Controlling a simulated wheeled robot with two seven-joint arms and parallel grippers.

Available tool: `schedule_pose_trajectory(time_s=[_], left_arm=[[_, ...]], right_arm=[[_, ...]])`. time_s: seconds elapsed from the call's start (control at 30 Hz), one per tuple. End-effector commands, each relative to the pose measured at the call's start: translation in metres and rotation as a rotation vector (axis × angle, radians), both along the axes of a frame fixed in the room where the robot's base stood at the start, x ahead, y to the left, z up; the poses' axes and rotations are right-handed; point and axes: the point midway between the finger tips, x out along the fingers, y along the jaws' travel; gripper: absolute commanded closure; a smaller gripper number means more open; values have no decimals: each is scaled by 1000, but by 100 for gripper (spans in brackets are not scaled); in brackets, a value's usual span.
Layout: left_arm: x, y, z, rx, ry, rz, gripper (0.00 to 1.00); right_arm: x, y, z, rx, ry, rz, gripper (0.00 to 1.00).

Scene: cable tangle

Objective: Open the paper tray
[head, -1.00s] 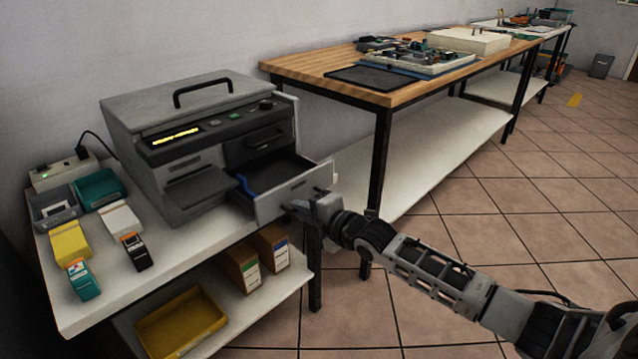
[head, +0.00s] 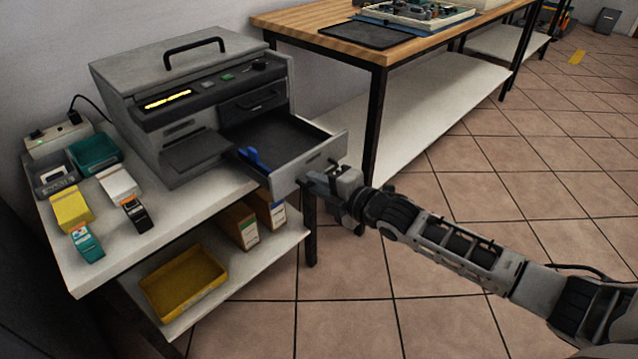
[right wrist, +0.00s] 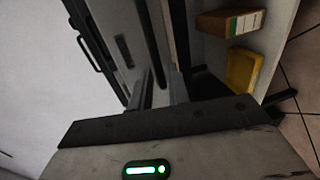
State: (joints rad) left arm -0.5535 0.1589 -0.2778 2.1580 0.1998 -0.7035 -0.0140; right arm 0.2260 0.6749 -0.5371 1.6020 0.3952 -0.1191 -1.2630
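The grey printer (head: 190,105) stands on the white table. Its paper tray (head: 308,162) is pulled well out to the front right, showing a dark, empty inside with a blue guide (head: 250,158). My right gripper (head: 316,180) is at the tray's front panel, low on its outer face. In the right wrist view its two fingers (right wrist: 162,92) reach to the panel with a narrow gap between them; they appear closed on the tray's front, though the contact itself is partly hidden. My left gripper is not in view.
Small bins, a yellow pad (head: 72,209) and label holders lie left of the printer. A yellow bin (head: 184,281) and brown folders (head: 238,225) sit on the lower shelf. A wooden workbench (head: 300,30) stands behind. The tiled floor right of the tray is clear.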

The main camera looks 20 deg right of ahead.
Motion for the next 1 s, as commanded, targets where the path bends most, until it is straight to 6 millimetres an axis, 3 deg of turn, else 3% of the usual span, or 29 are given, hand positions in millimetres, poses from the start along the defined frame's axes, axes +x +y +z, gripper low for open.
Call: schedule_pose_trajectory(time_s=[0.27,0.8,1.0], left_arm=[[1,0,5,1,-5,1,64],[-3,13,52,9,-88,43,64],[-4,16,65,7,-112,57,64]], right_arm=[[-9,-3,2,0,3,1,82],[-108,-45,25,0,6,1,82],[-133,-55,31,1,4,0,82]])
